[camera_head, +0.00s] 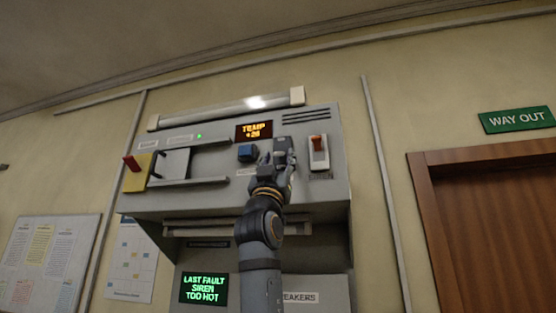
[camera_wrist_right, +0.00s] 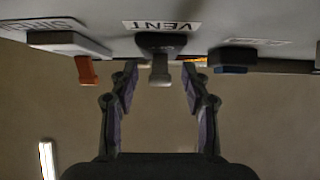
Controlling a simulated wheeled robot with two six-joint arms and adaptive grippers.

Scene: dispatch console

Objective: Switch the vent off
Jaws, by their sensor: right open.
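My right gripper (camera_wrist_right: 160,80) is open, with one finger on each side of the lever; I see gaps on both sides and cannot tell any contact. In the head view, my right gripper (camera_head: 278,158) is in front of the console panel (camera_head: 320,190) and hides the vent switch. My left gripper is not in view.
An orange-red lever switch (camera_head: 319,146) is to the right of my gripper, and a blue button (camera_head: 247,152) is close on its left. Farther left are a sliding cover (camera_head: 175,164) and a yellow box with a red handle (camera_head: 138,175). The TEMP display (camera_head: 254,130) is above.

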